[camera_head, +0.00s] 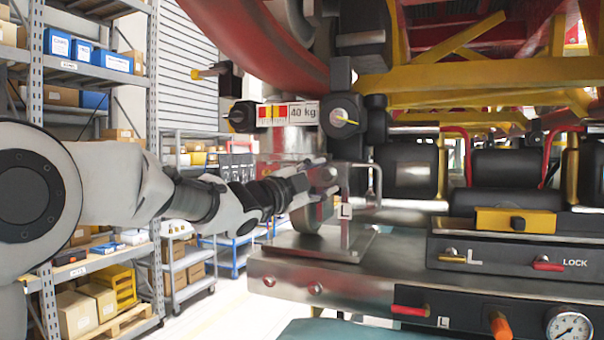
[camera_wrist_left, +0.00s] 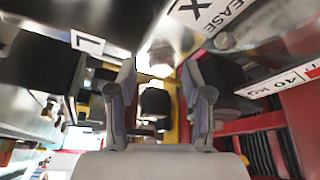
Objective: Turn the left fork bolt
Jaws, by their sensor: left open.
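A metal bracket marked L (camera_head: 345,212) stands on a grey steel plate beside a wheel, right at the fingers of my left gripper (camera_head: 318,180). Its bolt is hidden or too small to make out in the head view. Above the gripper, a dark block with a round face and a yellow mark (camera_head: 344,118) sits right of a 40 kg label. In the left wrist view my left gripper (camera_wrist_left: 160,82) is open, with nothing clearly held between its fingers. An L label (camera_wrist_left: 88,43) and a round bolt-like head (camera_wrist_left: 224,40) show ahead of it. My right gripper is not in view.
A black panel with LOCK lettering (camera_head: 575,263) and red and yellow levers is at the right. A pressure gauge (camera_head: 571,328) is at the lower right. A yellow frame (camera_head: 450,75) crosses above. Storage shelves (camera_head: 85,50) stand at the left.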

